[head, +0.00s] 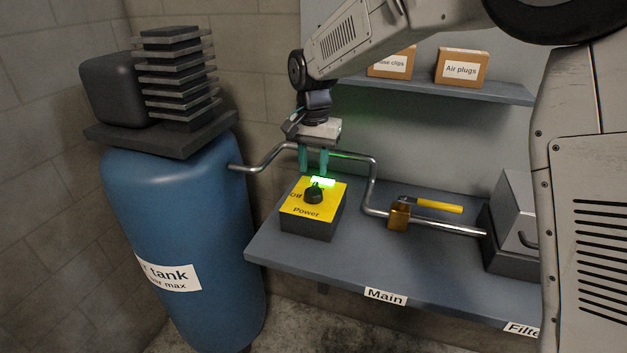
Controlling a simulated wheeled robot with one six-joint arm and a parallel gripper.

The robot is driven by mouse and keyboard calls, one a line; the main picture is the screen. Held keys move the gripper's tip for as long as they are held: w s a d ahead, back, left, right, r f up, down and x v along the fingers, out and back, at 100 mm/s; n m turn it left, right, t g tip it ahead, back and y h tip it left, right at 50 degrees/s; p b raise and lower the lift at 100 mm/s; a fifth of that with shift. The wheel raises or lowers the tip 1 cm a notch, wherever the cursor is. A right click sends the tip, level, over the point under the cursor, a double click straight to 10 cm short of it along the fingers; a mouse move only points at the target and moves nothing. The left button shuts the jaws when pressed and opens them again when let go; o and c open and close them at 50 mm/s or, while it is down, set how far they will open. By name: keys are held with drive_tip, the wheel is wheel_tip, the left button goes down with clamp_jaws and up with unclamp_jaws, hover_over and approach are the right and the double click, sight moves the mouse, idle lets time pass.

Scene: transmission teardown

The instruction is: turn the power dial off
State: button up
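The power dial (314,194) is a black knob on top of a yellow-faced box (301,209) marked "Off" and "Power". The "Off" mark is left of the knob. A green light (323,182) glows behind the knob, and the knob's front end seems to point toward it. My gripper (313,172) hangs just above and behind the dial, pointing down. Its two teal fingers are apart with a gap between them and nothing visible in it. The fingertips appear close to the light but not around the knob; the exact height is hard to tell.
A metal pipe (372,190) runs behind the box to a brass valve (399,215) with a yellow handle (432,205). A blue tank (180,225) stands left. A grey box (513,225) sits right. A shelf (450,92) with cartons (462,68) is above. The bench front (330,262) is clear.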

sight(314, 186)
wheel_tip(314, 186, down, 5)
drive_tip(key=shift+f, duration=0.1)
idle(0.3)
clamp_jaws()
